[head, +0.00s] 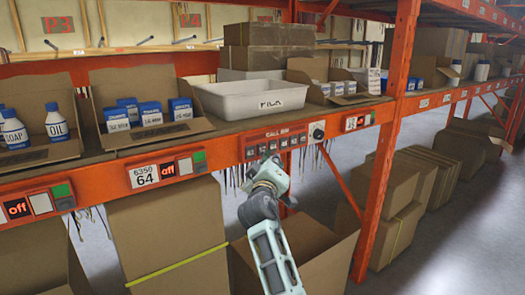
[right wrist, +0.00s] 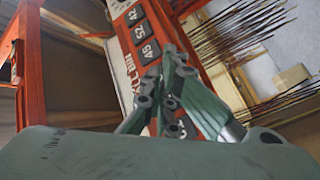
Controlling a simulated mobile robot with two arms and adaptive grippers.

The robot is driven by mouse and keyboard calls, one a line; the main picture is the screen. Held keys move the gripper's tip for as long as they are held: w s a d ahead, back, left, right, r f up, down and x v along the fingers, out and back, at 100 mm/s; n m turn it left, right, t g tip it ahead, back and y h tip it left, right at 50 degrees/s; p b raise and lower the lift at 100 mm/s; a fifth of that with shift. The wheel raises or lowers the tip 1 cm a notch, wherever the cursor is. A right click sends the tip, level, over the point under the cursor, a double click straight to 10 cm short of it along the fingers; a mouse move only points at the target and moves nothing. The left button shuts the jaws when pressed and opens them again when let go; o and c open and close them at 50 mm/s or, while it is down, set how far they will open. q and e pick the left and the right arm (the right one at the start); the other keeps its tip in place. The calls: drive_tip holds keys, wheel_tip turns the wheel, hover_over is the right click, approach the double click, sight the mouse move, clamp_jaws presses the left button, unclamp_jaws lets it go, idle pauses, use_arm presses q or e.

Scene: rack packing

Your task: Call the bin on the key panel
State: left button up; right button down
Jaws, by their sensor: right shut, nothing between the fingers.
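The key panel (head: 248,152), marked CALL BIN, is on the orange front beam of the rack, in the middle of the head view. It has a row of several dark keys and a round black knob on a white plate at its right end. In the right wrist view the panel (right wrist: 128,92) runs diagonally, with keys reading 42, 52 and 45. My right gripper (head: 273,161) is shut and empty, its fingertips at the panel's lower edge. In the right wrist view the fingers (right wrist: 168,85) cover some keys; I cannot tell whether they touch one. My left gripper is not in view.
A white bin (head: 225,101) stands on the shelf above the panel. Open cartons with blue-and-white boxes (head: 151,113) and bottles (head: 57,124) stand left of it. Label modules reading off (head: 186,165) line the beam. Large cartons (head: 165,232) stand below. An orange upright (head: 386,165) stands to the right.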

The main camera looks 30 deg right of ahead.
drive_tip(key=shift+w, duration=0.1)
idle(0.4)
drive_tip(key=shift+w+b, duration=0.3)
drive_tip(key=shift+w, duration=0.05)
drive_tip(key=shift+w+b, duration=0.4)
idle(0.6)
drive_tip(key=shift+s+r, duration=0.1)
drive_tip(key=shift+s, duration=0.05)
drive_tip(key=shift+s+p, duration=0.5)
drive_tip(key=shift+s, duration=0.2)
drive_tip(key=s+p, duration=0.2)
drive_tip(key=s, duration=0.3)
drive_tip(key=shift+d+p, duration=0.2)
drive_tip(key=shift+p, duration=0.1)
